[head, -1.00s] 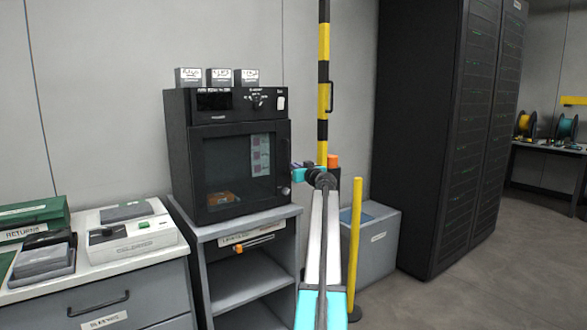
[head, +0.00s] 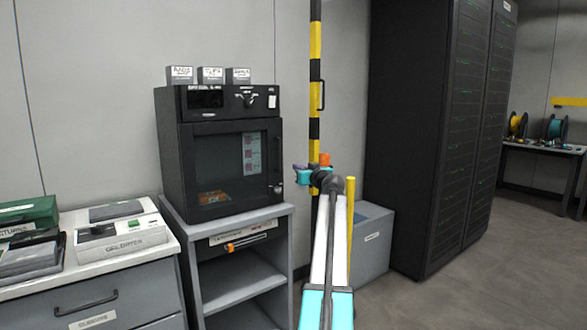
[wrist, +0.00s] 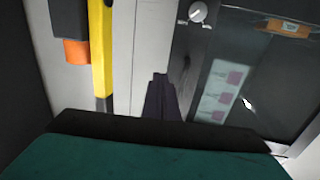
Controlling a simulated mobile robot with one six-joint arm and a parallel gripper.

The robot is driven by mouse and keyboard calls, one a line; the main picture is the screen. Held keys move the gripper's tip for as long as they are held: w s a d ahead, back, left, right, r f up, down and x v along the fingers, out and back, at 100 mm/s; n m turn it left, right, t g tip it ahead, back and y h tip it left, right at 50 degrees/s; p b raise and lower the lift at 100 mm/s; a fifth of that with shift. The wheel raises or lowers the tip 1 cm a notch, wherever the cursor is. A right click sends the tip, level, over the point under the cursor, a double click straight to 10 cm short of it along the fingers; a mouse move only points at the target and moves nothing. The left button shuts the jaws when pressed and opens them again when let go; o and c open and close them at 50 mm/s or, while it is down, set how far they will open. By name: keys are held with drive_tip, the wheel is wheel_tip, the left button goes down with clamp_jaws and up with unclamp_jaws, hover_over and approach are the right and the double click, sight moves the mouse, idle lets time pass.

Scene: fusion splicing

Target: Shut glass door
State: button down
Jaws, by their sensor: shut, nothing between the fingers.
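The black cabinet with the glass door (head: 216,165) stands on a grey stand. The door looks flush or nearly flush with the front; a small gap cannot be ruled out. A round knob (head: 277,188) sits at its lower right edge. My gripper (head: 298,172) is just right of the cabinet, apart from it in the head view. In the wrist view, my shut, empty fingers (wrist: 160,88) point between the yellow pole and the glass door (wrist: 245,85). That view appears upside down, with the knob (wrist: 198,12) at its top. Contact with the door is not visible.
A yellow-and-black pole (head: 315,90) stands behind my gripper, with an orange piece (head: 323,159) beside it. A grey bin (head: 372,240) and a tall black rack (head: 425,130) are to the right. Small labelled boxes (head: 210,75) sit on the cabinet.

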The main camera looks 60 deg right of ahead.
drive_tip(key=d+v, duration=0.1)
drive_tip(key=v, duration=0.5)
drive_tip(key=shift+s, duration=0.3)
drive_tip(key=shift+s+f, duration=0.1)
